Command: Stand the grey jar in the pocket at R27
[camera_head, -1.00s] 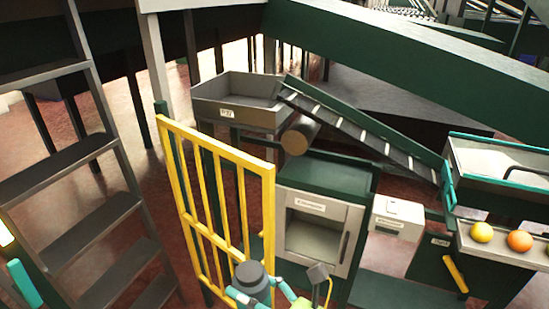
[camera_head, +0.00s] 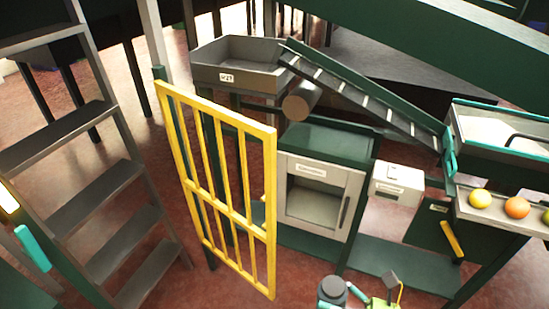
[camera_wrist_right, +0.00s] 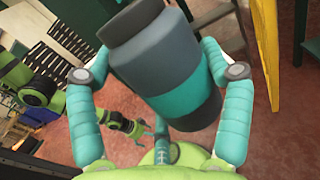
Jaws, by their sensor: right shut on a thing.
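The grey jar (camera_wrist_right: 150,45) has a darker cap and a teal band. It fills the middle of the right wrist view and looks tilted there. My right gripper (camera_wrist_right: 158,72) is shut on it, one teal finger on each side. In the head view the jar (camera_head: 332,290) shows at the bottom edge, with part of my right gripper around it. A green arm of mine (camera_wrist_right: 115,122) shows small in the wrist view; its fingers are too small to judge. I see no pocket clearly marked R27; the label on the grey bin (camera_head: 232,52) is hard to read.
A yellow barred gate (camera_head: 226,185) stands open left of a cabinet with a glass-fronted door (camera_head: 318,200). A sloped chute (camera_head: 365,105) runs to a tray at the right. A shelf holds a yellow ball (camera_head: 480,199) and an orange (camera_head: 517,208). Steps (camera_head: 85,200) stand at the left.

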